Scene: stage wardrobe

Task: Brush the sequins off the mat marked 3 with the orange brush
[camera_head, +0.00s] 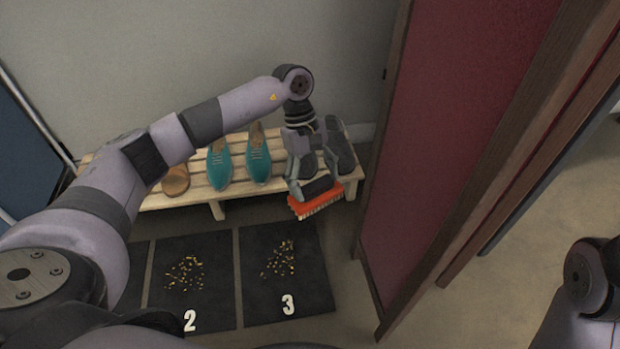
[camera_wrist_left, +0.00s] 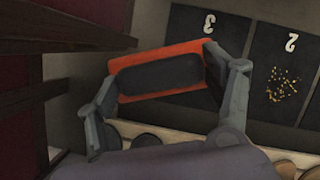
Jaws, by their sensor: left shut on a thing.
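The orange brush (camera_head: 320,205) has pale bristles facing down and a dark grip on top. My left gripper (camera_head: 316,187) is shut on that grip and holds the brush at the bench's front edge, beyond the far right corner of the mat marked 3 (camera_head: 258,300). In the left wrist view the fingers clasp the brush (camera_wrist_left: 190,48) from both ends. Gold sequins (camera_head: 279,262) lie scattered in the middle of the dark mat. The wrist view shows part of mat 3 (camera_wrist_left: 190,65), with its sequins out of sight. My right gripper is not in view.
The mat marked 2 (camera_head: 165,255), also with sequins, lies left of mat 3. A slatted bench (camera_head: 150,203) behind holds teal shoes (camera_head: 219,163), grey shoes (camera_head: 340,148) and a brown item (camera_head: 176,181). A red framed panel (camera_head: 440,130) stands close on the right.

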